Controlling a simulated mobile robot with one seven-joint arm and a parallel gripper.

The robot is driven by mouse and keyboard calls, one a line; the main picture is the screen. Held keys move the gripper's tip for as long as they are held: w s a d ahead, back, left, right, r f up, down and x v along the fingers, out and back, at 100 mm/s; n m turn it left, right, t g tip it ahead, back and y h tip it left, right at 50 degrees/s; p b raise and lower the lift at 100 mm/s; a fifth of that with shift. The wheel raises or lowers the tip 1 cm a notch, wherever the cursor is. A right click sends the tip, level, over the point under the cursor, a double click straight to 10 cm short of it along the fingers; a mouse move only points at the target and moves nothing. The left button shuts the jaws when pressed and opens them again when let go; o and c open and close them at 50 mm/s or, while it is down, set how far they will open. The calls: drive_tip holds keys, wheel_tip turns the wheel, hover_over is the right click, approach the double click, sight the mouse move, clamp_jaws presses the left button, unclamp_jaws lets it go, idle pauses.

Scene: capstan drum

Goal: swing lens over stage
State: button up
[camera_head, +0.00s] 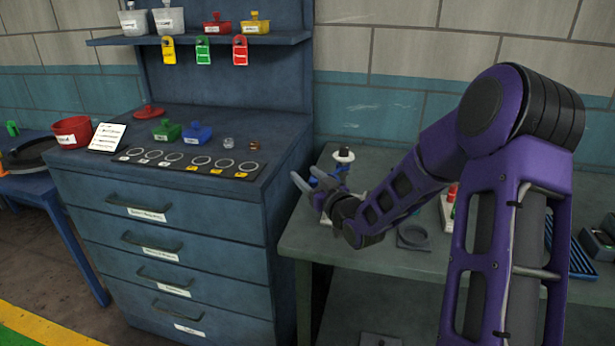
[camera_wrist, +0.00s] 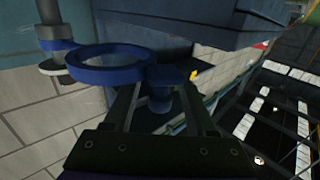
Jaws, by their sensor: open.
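The lens shows in the wrist view as a blue ring (camera_wrist: 75,72) with a short blue knob (camera_wrist: 160,100) at its right side. My gripper (camera_wrist: 160,88) is open, with one finger on each side of the knob; I cannot tell whether they touch it. A dark post with a blue collar and a pale disc (camera_wrist: 52,68) stands left of the ring. In the head view my gripper (camera_head: 303,190) is beside the blue stand (camera_head: 326,183) with a black and white top (camera_head: 344,155), on the green bench. I cannot make out the stage; my arm hides part of the bench.
A blue drawer cabinet (camera_head: 170,235) stands close left of my gripper, with colored blocks and a row of rings on top. A tiled wall is behind.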

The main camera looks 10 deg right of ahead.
drive_tip(key=shift+c, duration=0.3)
clamp_jaws()
idle(1.2)
